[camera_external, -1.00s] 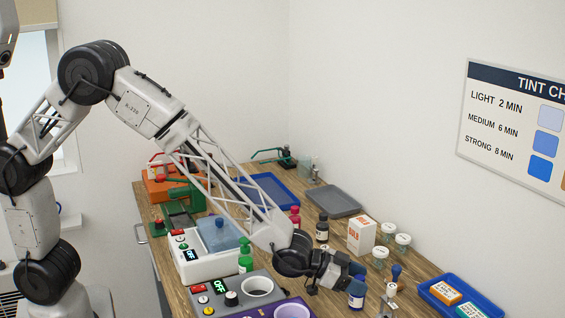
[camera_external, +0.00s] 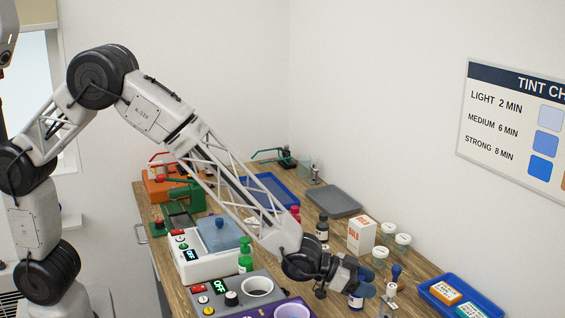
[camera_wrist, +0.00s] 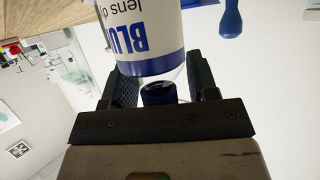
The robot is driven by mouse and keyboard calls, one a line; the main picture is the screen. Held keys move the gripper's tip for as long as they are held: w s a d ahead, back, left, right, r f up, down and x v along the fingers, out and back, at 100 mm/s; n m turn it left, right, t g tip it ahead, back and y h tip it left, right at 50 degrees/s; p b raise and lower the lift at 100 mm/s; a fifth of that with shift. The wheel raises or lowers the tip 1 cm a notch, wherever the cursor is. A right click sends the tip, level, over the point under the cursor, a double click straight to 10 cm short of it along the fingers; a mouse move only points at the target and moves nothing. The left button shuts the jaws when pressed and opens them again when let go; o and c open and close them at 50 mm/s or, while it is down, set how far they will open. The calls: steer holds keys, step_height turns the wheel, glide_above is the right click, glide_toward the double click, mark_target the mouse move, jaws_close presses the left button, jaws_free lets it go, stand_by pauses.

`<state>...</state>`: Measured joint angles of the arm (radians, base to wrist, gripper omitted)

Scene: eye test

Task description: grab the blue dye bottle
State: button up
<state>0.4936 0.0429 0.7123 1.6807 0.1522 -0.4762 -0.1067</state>
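The blue dye bottle (camera_external: 356,302) stands on the bench, partly hidden by my gripper (camera_external: 344,291). In the wrist view the bottle (camera_wrist: 150,40) shows a white label reading "BLU" and "lens d", a blue band and a dark blue cap (camera_wrist: 158,92) towards my palm. My gripper (camera_wrist: 160,82) is open, with one dark finger on each side of the bottle's cap and shoulder. A gap shows beside the cap on the left; contact on the right side is hard to tell.
A blue-handled tool (camera_external: 396,272) stands close right of the bottle. Glass jars (camera_external: 380,254) and a white-orange box (camera_external: 361,235) are behind. A blue tray (camera_external: 429,293) is at the right.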

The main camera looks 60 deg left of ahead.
steer(key=c, duration=0.9)
steer(key=shift+c, duration=0.2)
steer(key=shift+r, duration=5)
jaws_close()
